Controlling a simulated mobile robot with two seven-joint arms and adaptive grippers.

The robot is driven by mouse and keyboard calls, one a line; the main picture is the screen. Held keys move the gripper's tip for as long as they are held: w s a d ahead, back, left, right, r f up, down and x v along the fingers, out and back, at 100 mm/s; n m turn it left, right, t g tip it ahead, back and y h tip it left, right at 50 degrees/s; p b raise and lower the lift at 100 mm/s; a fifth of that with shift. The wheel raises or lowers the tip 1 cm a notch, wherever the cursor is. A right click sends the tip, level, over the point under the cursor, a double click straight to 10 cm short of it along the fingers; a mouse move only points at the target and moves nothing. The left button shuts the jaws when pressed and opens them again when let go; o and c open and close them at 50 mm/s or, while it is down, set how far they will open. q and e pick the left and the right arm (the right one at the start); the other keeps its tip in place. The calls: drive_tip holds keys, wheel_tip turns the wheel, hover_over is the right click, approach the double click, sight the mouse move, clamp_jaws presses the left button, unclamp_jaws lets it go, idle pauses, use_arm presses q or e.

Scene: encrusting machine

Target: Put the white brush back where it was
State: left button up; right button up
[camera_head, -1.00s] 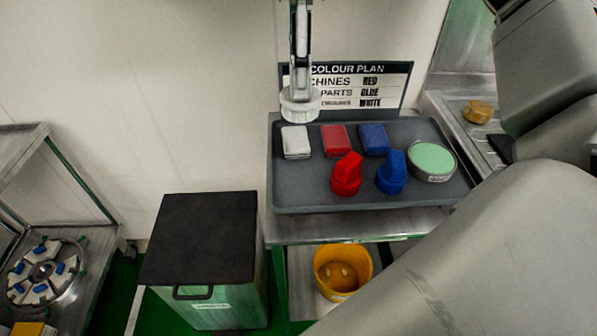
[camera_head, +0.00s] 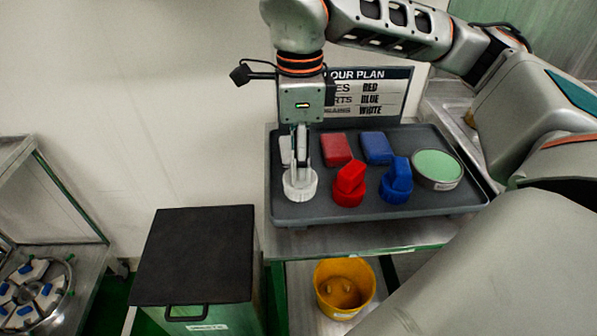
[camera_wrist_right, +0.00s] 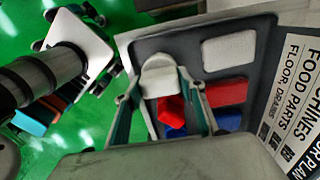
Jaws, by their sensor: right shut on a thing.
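The white brush (camera_head: 300,186) is upright at the left front of the grey tray (camera_head: 330,214), left of the red brush (camera_head: 348,184) and the blue brush (camera_head: 396,181). My right gripper (camera_head: 300,166) points down and is shut on the white brush's handle. In the right wrist view the white brush (camera_wrist_right: 158,76) sits between the fingers of my right gripper (camera_wrist_right: 163,98). Whether its bristles touch the tray is hard to tell. A white pad (camera_head: 285,150) behind is partly hidden by my gripper. My left gripper is not in view.
A red pad (camera_head: 336,149), a blue pad (camera_head: 377,147) and a round tin with green contents (camera_head: 437,168) share the tray. A colour plan sign (camera_head: 372,92) stands behind. A black-lidded bin (camera_head: 195,255) and a yellow bucket (camera_head: 343,288) are below.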

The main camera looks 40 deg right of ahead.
wheel_tip(320, 180, down, 3)
drive_tip(key=shift+f, duration=0.1)
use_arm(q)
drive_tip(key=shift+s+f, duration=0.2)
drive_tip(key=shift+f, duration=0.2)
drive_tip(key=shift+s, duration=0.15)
use_arm(e)
drive_tip(key=o, duration=1.2)
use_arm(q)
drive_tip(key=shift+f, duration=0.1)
